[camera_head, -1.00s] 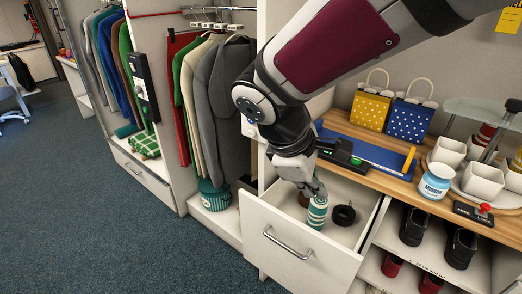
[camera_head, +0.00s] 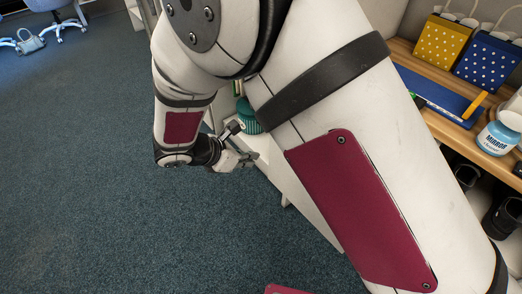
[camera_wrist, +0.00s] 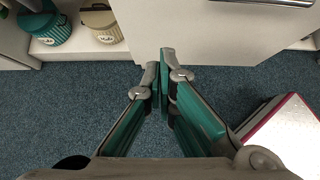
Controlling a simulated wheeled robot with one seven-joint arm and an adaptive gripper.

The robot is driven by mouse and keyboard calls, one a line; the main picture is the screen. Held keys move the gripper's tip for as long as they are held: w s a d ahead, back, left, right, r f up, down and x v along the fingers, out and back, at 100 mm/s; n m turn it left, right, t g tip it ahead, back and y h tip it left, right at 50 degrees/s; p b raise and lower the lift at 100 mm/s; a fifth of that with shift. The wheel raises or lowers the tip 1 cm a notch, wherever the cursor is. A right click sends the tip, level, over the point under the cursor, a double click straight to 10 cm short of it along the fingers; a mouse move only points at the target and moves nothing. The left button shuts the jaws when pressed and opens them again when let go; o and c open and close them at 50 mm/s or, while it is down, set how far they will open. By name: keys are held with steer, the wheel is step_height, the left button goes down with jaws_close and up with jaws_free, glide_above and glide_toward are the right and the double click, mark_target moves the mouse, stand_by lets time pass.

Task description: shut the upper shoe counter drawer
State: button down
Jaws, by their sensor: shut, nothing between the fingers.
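The upper drawer's white front (camera_head: 300,200) shows as a strip beside my arm in the head view; my arm hides its handle and inside. In the wrist view a white front panel (camera_wrist: 215,35) fills the upper middle, with a metal handle (camera_wrist: 275,2) at the top edge. My gripper (camera_head: 251,160) is at the outer side of the drawer front, near its left end. In the wrist view my gripper (camera_wrist: 165,58) is shut and empty, its tips overlapping the panel's lower part. I cannot tell whether they touch it.
A teal tub (camera_head: 247,117) stands behind my gripper; the wrist view shows it beside a beige tub (camera_wrist: 100,22) on a low shelf. Open carpet (camera_head: 110,200) lies to the left. The wooden counter (camera_head: 450,125) holds gift bags and a jar (camera_head: 497,138).

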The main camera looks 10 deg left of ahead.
steer(key=w+d+f+b, duration=0.1)
steer(key=w+d+f, duration=0.5)
steer(key=w, duration=0.2)
steer(key=shift+d, duration=0.15)
steer(key=w+d+b, duration=0.1)
steer(key=w+d, duration=0.4)
steer(key=w, duration=0.2)
steer(key=w+d+b, duration=0.2)
steer(key=w+d, duration=0.4)
steer(key=w, duration=0.1)
steer(key=w+d+b, duration=0.1)
steer(key=w+d, duration=0.4)
steer(key=w, duration=0.2)
steer(key=shift+d+f, duration=0.1)
steer(key=shift+d, duration=0.05)
steer(key=shift+w+d, duration=0.15)
steer(key=shift+d, duration=0.1)
